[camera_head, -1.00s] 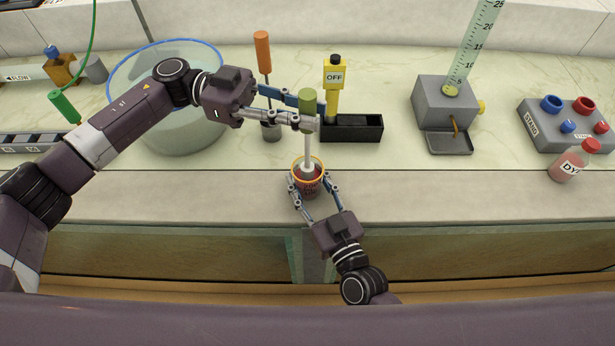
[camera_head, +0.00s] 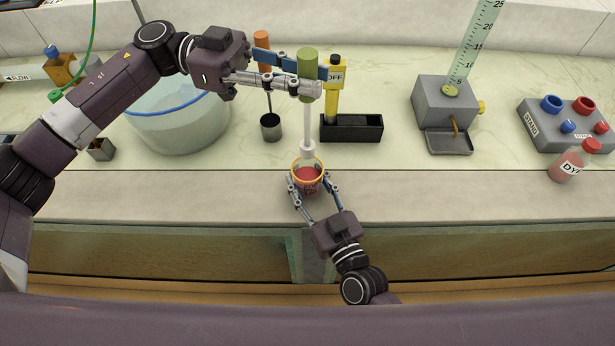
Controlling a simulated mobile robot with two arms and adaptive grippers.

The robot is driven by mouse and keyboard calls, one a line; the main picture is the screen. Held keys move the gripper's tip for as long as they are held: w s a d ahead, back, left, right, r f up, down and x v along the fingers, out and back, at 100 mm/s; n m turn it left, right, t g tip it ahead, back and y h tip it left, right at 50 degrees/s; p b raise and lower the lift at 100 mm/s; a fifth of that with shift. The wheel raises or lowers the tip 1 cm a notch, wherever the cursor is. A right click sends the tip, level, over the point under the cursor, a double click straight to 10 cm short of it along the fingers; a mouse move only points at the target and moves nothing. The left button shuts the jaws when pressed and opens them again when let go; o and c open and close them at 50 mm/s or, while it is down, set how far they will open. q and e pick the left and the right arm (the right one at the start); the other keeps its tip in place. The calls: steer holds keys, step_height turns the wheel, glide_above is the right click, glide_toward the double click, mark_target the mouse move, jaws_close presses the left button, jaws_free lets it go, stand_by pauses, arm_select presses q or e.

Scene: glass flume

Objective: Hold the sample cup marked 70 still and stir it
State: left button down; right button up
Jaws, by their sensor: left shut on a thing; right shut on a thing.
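The sample cup (camera_head: 308,184) stands near the counter's front edge, with a yellow rim and red contents; its marking is too small to read. My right gripper (camera_head: 315,190) is shut on the cup from the front, one finger on each side. My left gripper (camera_head: 308,84) is shut on the stirrer's green handle (camera_head: 307,62). The stirrer is upright, its pale rod (camera_head: 307,120) pointing down. Its white tip (camera_head: 307,150) shows at the cup's far rim and appears raised clear of the red contents.
Behind stand an orange-handled tool in a metal cup (camera_head: 271,127), a yellow OFF device (camera_head: 333,100) and a black tray (camera_head: 366,128). A blue-rimmed basin (camera_head: 180,128) is left. A grey gauge block (camera_head: 443,100), control box (camera_head: 560,130) and dye bottle (camera_head: 567,165) stand right.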

steer(key=o, duration=1.2)
steer(key=shift+o, duration=0.2)
steer(key=v, duration=1.2)
